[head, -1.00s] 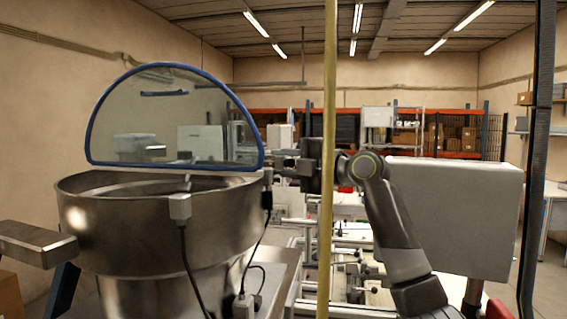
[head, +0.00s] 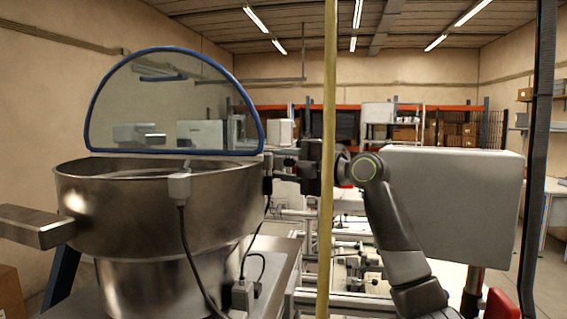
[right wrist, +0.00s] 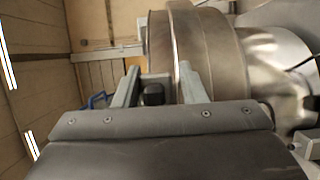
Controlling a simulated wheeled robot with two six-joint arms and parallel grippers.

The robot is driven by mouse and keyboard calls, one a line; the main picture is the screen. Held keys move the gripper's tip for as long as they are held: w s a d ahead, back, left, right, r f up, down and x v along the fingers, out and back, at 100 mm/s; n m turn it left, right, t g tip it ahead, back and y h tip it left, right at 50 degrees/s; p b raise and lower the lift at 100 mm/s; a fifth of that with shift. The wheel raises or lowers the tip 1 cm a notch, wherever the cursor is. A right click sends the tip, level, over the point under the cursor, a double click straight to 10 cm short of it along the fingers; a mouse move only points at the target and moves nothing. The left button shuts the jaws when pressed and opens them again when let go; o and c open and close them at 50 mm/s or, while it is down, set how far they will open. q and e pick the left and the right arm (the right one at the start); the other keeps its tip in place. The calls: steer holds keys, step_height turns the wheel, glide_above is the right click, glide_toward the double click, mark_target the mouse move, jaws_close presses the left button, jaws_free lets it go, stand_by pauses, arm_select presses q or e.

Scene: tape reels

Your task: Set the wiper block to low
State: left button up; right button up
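A steel bowl (head: 120,215) stands at the left in the head view, with a clear blue-edged cover (head: 165,105) above it. My right gripper (head: 280,161) is at the bowl's right rim, pointing left. In the right wrist view its two fingers (right wrist: 160,88) stand apart, with a small dark block (right wrist: 152,94) showing between them. This may be the wiper block, but I cannot tell its setting or whether the fingers touch it. The bowl's curved steel wall (right wrist: 205,50) is close to the right finger. My left gripper is out of view.
A grey sensor (head: 180,187) with a hanging cable is on the bowl's front, and a dark one (head: 267,186) is at its right. A thin yellowish post (head: 327,160) stands before my right arm. A large grey box (head: 455,205) is to the right.

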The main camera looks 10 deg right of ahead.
stand_by(0.3)
steer(key=b+v, duration=0.8)
steer(key=v, duration=0.9)
steer(key=shift+s+d, duration=0.2)
